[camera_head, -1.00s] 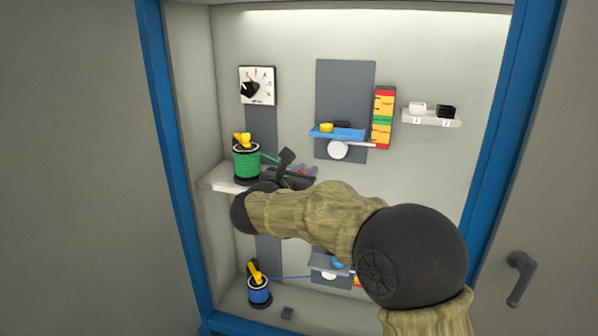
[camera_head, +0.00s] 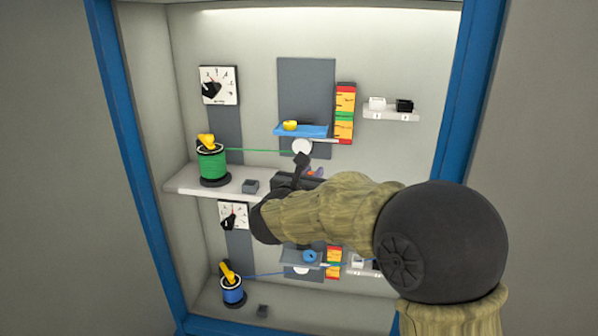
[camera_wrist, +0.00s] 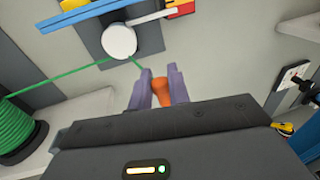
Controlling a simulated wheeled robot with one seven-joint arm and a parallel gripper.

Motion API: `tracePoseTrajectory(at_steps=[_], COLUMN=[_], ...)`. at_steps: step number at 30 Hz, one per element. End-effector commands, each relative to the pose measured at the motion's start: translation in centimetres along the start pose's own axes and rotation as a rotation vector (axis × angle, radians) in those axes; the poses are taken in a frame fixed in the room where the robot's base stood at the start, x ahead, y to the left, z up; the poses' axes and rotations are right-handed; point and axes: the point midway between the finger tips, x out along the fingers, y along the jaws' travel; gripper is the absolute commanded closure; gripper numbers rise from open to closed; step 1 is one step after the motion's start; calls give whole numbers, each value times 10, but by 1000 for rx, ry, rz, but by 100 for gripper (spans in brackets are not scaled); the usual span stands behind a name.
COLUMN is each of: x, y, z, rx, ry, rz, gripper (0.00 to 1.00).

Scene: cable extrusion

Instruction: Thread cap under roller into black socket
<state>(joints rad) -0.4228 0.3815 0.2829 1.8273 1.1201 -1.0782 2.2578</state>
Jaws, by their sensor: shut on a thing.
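My gripper (camera_wrist: 161,90) is shut on an orange cap (camera_wrist: 162,93), held between its purple fingers. A green cable (camera_head: 250,150) runs from the green spool (camera_head: 213,163) to the white roller (camera_head: 302,147). In the wrist view the cable reaches the roller (camera_wrist: 119,40) from the left, and a short green length slants from its lower right towards my fingers. In the head view my gripper (camera_head: 317,172) is just below and right of the roller, partly hidden by my arm. The black socket (camera_head: 404,106) stands on a small shelf at upper right, away from the cap.
A white socket (camera_head: 377,103) sits left of the black one. A blue plate with a yellow piece (camera_head: 290,126) is above the roller, and a coloured scale (camera_head: 344,113) to its right. A grey block (camera_head: 250,186) lies on the main shelf. A blue spool (camera_head: 233,290) is below.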

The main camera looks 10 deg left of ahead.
Motion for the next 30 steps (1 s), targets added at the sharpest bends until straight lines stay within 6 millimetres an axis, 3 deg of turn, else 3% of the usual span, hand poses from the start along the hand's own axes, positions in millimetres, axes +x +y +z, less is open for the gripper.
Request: tracePoseTrajectory(at_steps=[12, 30], x=[8, 8], y=[-38, -44], z=[1, 0], rx=[-1, 1], ry=[0, 1], rz=[-2, 0], gripper=[100, 100])
